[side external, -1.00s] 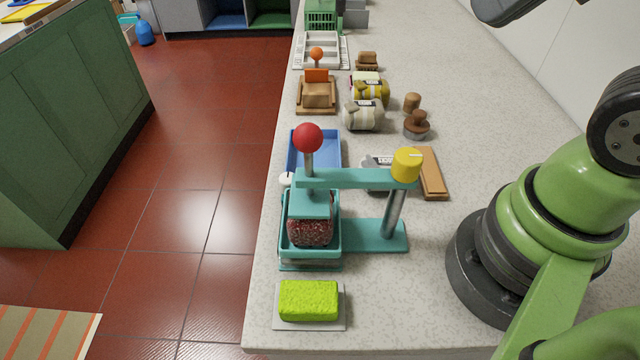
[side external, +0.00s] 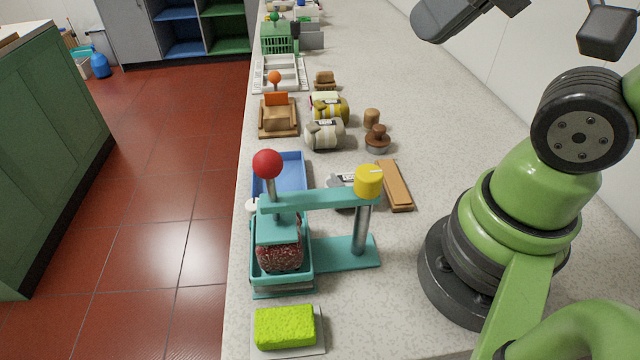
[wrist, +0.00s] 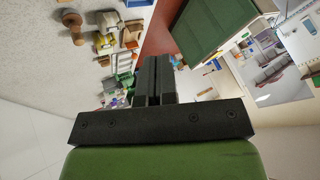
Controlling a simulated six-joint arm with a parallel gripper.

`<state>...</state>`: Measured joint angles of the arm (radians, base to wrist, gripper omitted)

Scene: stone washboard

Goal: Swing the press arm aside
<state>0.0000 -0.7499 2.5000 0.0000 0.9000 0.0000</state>
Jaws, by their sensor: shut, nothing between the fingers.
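The press arm (side external: 320,198) is a teal bar running from a yellow-capped post (side external: 368,182) on the right to a shaft with a red ball knob (side external: 267,163) on the left. Its teal press plate (side external: 278,229) sits over a dark red speckled block (side external: 280,254) in a teal tray (side external: 255,290), resting on or just above it. My gripper (wrist: 152,62) shows in the wrist view with its two black fingers together and nothing between them. It is away from the press arm, which I cannot pick out in the wrist view.
A blue tray (side external: 293,164) stands behind the press. A wooden block (side external: 394,187) lies to its right and a green sponge (side external: 285,326) in front. Jars, stamps and crates line the counter farther back. The counter (side external: 395,260) right of the press is clear up to my base.

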